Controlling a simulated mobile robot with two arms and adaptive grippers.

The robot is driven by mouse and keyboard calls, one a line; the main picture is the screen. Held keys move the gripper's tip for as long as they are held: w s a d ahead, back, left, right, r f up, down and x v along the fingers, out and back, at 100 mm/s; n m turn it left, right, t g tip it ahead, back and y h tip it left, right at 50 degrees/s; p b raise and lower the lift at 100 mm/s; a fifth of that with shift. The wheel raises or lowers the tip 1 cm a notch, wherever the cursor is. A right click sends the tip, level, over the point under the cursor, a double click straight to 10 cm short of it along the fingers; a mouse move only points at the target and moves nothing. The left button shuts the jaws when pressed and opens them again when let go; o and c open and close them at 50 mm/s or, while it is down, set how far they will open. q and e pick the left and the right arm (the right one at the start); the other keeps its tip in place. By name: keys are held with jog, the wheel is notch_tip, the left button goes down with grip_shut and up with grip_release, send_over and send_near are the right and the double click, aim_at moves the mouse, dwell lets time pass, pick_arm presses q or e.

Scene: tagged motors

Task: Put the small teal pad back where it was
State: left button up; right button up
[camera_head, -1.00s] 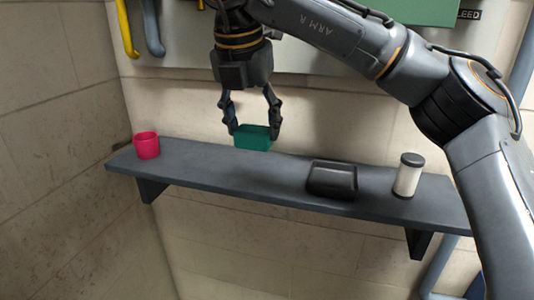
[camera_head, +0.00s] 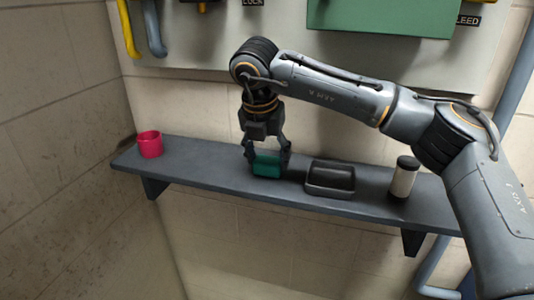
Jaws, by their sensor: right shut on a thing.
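The small teal pad (camera_head: 267,167) is between the fingers of my right gripper (camera_head: 267,160), which is shut on it. The pad is at the shelf (camera_head: 215,172), between the pink cup and the black tray, closer to the tray. I cannot tell for sure whether its underside touches the shelf top. The gripper points down, with a finger on each side of the pad. My left gripper is not in view.
A pink cup (camera_head: 150,145) stands at the shelf's left end. A black tray (camera_head: 330,178) sits just right of the pad. A white canister with a dark lid (camera_head: 403,178) stands farther right. The shelf is clear between cup and pad. A green box (camera_head: 385,15) is on the wall above.

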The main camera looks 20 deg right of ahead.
jog(key=shift+a+f, duration=0.1)
jog(key=o, duration=0.7)
jog(key=shift+f, duration=0.1)
jog(key=o, duration=0.4)
jog(key=shift+r, duration=0.55)
jog(key=b+v, duration=0.2)
jog(key=v, duration=0.5)
